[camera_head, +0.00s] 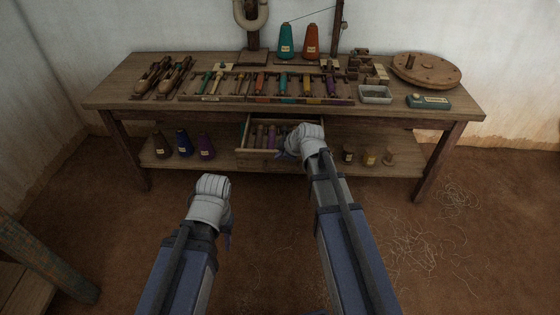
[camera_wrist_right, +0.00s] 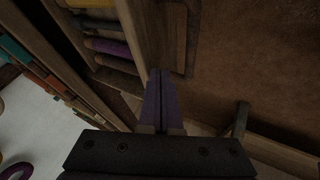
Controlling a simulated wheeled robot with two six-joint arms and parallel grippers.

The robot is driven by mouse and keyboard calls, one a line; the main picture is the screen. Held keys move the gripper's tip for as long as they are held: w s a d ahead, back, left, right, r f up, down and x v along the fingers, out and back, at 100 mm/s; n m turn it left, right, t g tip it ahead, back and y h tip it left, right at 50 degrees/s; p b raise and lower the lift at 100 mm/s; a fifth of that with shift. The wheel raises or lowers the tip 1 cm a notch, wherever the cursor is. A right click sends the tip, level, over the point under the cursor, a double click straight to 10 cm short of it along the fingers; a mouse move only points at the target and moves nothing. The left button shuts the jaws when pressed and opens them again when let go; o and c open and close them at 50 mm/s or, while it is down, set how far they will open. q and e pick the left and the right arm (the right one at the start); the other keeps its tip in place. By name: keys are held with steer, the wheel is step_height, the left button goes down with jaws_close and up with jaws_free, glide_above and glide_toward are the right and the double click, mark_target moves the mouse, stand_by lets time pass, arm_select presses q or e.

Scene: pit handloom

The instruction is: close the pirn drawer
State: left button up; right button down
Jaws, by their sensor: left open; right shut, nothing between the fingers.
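The pirn drawer (camera_head: 262,154) hangs under the loom-side table and stands pulled out, with several coloured pirns (camera_head: 262,134) lying in it. My right gripper (camera_head: 284,154) is at the drawer's front, near its right part, and its hand hides that end. In the right wrist view the two dark fingers (camera_wrist_right: 160,95) are shut together with nothing between them, close against the wooden drawer front (camera_wrist_right: 150,40); I cannot tell whether they touch it. My left gripper (camera_head: 228,238) is open and empty, low in front of the table, well away from the drawer; its fingers barely show.
The wooden table (camera_head: 110,97) carries a rack of coloured pirns, two cones, a grey tray (camera_head: 375,95) and a round wooden wheel (camera_head: 427,69). Its lower shelf holds cones (camera_head: 183,143) left and small jars (camera_head: 369,157) right of the drawer. The floor in front is clear except loose thread.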

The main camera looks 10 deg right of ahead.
stand_by(0.3)
steer(key=w+d, duration=0.1)
steer(key=w, duration=0.5)
steer(key=w+d, duration=0.2)
steer(key=w, duration=0.4)
steer(key=w+d, duration=0.2)
steer(key=w, duration=0.4)
steer(key=shift+w+d, duration=0.2)
steer(key=shift+w, duration=0.15)
steer(key=shift+s, duration=0.1)
